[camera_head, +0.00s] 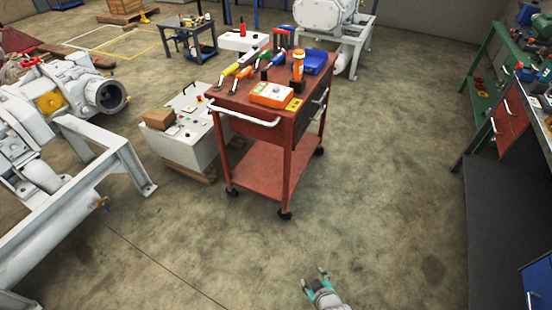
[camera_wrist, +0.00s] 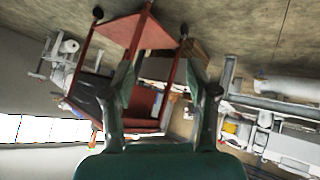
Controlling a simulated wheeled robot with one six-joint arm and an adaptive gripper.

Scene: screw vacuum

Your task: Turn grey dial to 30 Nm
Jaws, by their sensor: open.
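An orange box with a white top (camera_head: 271,95) lies on the front of the red cart's top (camera_head: 240,92). A small grey round spot on it looks like a dial (camera_head: 275,88), but its marks and setting are too small to read. My gripper (camera_head: 319,277) is at the bottom of the head view, over bare floor, in front of the cart and well apart from it. Its two fingers are spread and nothing is between them. In the wrist view, the gripper (camera_wrist: 162,88) points towards the cart, which appears upside down; no dial can be made out there.
Several coloured tools and a blue bin (camera_head: 315,62) stand on the cart. A white handle bar (camera_head: 243,114) sticks out at its front. A grey control cabinet (camera_head: 185,130) stands left of it, white machinery (camera_head: 60,130) further left, a workbench (camera_head: 510,150) right. The floor between is clear.

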